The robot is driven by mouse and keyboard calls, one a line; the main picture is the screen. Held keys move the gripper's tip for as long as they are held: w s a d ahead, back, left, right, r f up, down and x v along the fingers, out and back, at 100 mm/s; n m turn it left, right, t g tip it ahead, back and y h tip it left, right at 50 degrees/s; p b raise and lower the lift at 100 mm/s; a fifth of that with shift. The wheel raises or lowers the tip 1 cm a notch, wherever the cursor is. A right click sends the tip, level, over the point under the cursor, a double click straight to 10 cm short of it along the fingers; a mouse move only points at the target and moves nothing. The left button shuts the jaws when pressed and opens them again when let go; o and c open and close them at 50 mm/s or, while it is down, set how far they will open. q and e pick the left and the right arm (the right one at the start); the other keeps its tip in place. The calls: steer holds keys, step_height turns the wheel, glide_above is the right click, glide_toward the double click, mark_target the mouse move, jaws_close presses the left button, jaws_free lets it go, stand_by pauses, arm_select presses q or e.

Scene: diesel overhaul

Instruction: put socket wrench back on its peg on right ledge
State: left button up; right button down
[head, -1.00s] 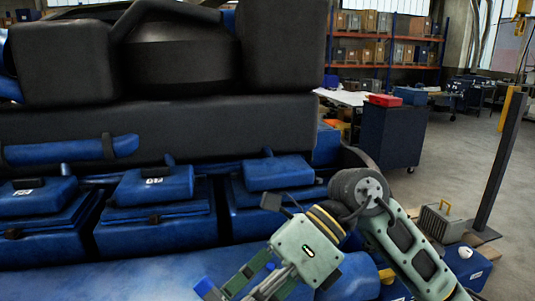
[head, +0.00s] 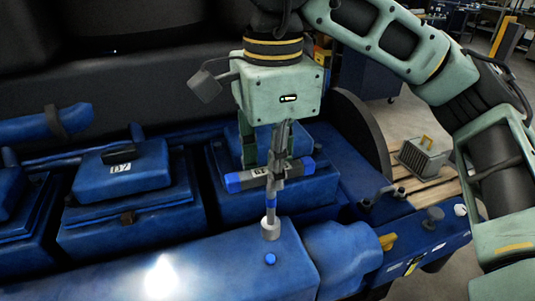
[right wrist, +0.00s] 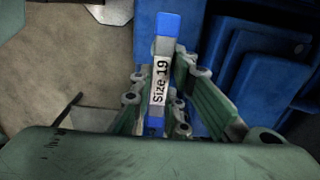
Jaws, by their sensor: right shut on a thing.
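The socket wrench (head: 270,199) has a grey shaft and socket and a crossbar handle with blue ends. My right gripper (head: 277,168) is shut on the handle, with the shaft pointing down. The socket end appears just above or at the blue engine ledge; contact cannot be told. In the right wrist view the handle (right wrist: 160,85), labelled "Size 19", lies between the fingers of the right gripper (right wrist: 157,108). Dark knobbed fittings, perhaps pegs (head: 433,215), stand on the blue surface at right; which one is the wrench's peg cannot be told. My left gripper is out of view.
Blue lidded engine covers (head: 125,185) line the back left. A grey crate (head: 422,157) stands on a pallet beyond.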

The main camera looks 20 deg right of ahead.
mark_target(272, 211)
step_height(272, 211, down, 3)
steer(key=shift+a+f+b, duration=0.1)
steer(key=shift+b, duration=1.15)
step_height(272, 211, down, 4)
steer(key=b, duration=0.3)
steer(key=shift+w+f, duration=0.1)
steer(key=shift+w, duration=0.05)
arm_select(q)
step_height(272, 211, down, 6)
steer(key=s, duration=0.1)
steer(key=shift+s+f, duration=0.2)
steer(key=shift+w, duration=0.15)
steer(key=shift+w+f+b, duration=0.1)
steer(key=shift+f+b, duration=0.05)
steer(key=shift+b, duration=0.2)
arm_select(e)
steer(key=shift+f, duration=0.15)
steer(key=shift+f, duration=0.15)
steer(key=shift+f+b, duration=0.8)
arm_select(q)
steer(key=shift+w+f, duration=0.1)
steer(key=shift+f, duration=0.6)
arm_select(e)
steer(key=c, duration=1.6)
jaws_free()
